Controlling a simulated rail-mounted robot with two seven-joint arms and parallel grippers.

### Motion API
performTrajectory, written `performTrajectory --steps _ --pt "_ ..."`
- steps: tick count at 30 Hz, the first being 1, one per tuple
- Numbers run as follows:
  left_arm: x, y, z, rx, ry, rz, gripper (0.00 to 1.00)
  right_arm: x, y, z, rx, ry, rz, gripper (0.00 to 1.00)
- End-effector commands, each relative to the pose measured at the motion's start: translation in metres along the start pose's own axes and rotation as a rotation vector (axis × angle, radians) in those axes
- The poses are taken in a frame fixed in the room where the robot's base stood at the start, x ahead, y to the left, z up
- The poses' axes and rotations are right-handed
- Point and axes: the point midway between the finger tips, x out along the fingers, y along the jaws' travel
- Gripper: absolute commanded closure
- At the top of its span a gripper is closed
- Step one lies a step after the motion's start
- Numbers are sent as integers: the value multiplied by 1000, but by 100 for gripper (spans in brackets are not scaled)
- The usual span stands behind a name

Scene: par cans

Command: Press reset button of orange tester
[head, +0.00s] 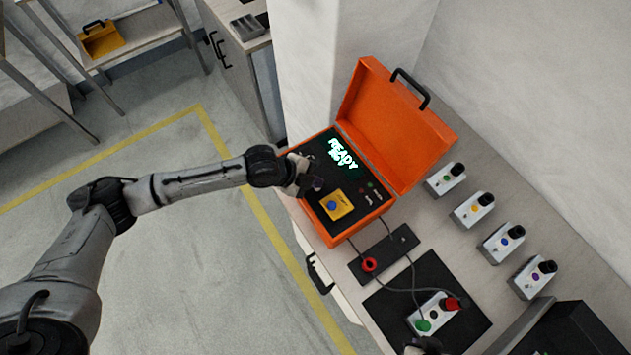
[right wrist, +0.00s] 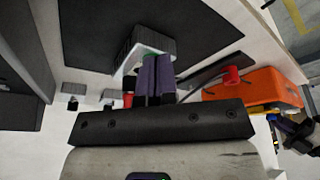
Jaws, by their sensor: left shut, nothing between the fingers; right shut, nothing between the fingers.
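The orange tester (head: 400,130) is an open case with its lid up. Its black panel carries a lit display (head: 342,153) whose top line reads READY; the line below is hard to read. A blue button (head: 332,206) sits on a yellow plate (head: 345,211) near the panel's front corner. My left gripper (head: 318,184) is shut and empty above the panel, just beyond the yellow plate and apart from the button in the picture; its height cannot be told. The tester also shows in the right wrist view (right wrist: 262,90).
Cables run from the tester to a grey box with red and green plugs (head: 433,315) on a black mat (head: 385,300). A black strip with a red socket (head: 390,252) lies between. Several grey boxes (head: 474,210) line the bench's right side.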

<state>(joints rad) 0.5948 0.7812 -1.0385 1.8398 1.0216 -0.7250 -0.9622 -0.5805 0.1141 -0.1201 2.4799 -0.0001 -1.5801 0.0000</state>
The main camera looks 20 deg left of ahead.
Motion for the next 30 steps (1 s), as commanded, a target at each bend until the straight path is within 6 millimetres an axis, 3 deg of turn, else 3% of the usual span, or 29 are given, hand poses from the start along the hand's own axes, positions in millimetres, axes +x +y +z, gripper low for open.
performTrajectory --steps 16,30 --pt "-6 -4 -4 0 0 -1 100 -7 3 -2 -10 -1 8 100" --pt "-35 -26 -25 1 0 -1 100 -44 2 -14 -4 0 3 100"
